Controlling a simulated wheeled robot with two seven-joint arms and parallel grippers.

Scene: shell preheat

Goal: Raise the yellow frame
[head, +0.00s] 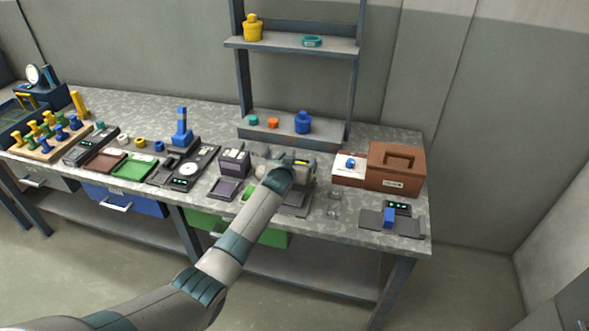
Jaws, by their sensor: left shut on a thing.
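A small strip of yellow, which I take for part of the yellow frame (301,162), shows on the grey machine (303,172) at the middle of the bench. My left arm reaches up from the bottom left, and my left gripper (285,161) is at this machine, just left of the yellow strip. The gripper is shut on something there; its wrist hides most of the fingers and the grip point. Most of the frame is hidden or too small to make out. My right gripper is not in view.
A brown case (397,166) with a white drawer stands right of the machine. A scale with a blue block (389,217) is at the front right. A dark grey box (234,163) stands close left. A shelf (290,42) rises behind. Small clear cups stand right of the machine.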

